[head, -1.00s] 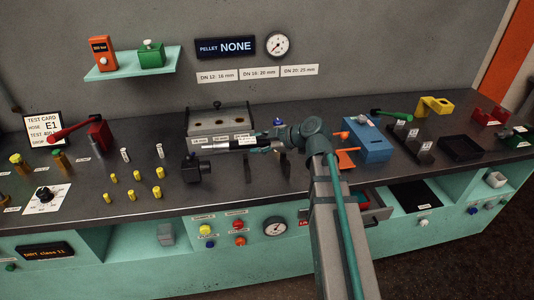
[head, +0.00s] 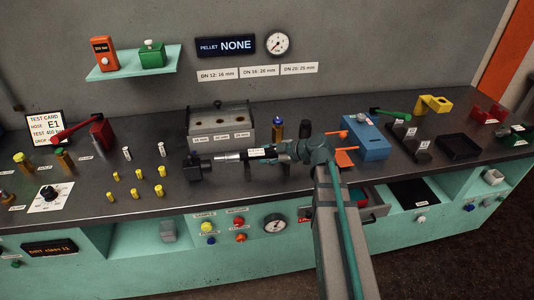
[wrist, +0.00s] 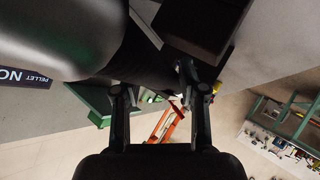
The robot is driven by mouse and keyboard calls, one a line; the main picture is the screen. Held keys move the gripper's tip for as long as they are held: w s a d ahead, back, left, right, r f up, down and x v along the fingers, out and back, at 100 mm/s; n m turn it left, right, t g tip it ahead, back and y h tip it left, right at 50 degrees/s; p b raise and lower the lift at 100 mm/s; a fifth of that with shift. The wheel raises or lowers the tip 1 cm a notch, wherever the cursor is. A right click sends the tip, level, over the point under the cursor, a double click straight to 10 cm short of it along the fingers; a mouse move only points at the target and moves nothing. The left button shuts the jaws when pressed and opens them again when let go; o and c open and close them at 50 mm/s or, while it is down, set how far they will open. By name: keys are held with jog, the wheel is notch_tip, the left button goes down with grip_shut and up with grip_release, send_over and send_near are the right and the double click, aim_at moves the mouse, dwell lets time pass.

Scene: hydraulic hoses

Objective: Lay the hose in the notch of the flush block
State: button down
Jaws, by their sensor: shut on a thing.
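The hose (head: 229,157) is a dark tube with a silver metal end, lying nearly level across the head view. My gripper (head: 268,152) is shut on it, to the right of the silver end. A dark block (head: 194,168), which looks like the flush block, stands on the bench at the hose's left end. The silver end reaches up to the block; I cannot tell whether it lies in the notch or just above or beside it. In the wrist view, a large grey cylinder and the dark hose (wrist: 130,62) cross in front of my gripper's fingers (wrist: 160,92).
A grey box with three labelled holes (head: 221,121) stands behind the hose. Several yellow-topped pegs (head: 137,194) stand left of the dark block. A blue box (head: 369,138) is right of my arm.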

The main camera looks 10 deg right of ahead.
jog(key=shift+f+b, duration=0.55)
jog(key=shift+b, duration=0.6)
jog(key=c, duration=0.6)
grip_release()
jog(key=shift+r, duration=0.1)
jog(key=r+p, duration=0.1)
jog(key=p, duration=0.1)
jog(key=shift+r+p, duration=0.25)
jog(key=shift+p, duration=0.15)
jog(key=b+v, duration=0.1)
jog(key=v, duration=0.3)
jog(key=b+v, duration=0.1)
jog(key=v, duration=0.3)
jog(key=b+v, duration=0.1)
jog(key=v, duration=0.2)
jog(key=shift+s+d, duration=0.3)
jog(key=shift+d, duration=0.1)
jog(key=shift+d+f, duration=0.1)
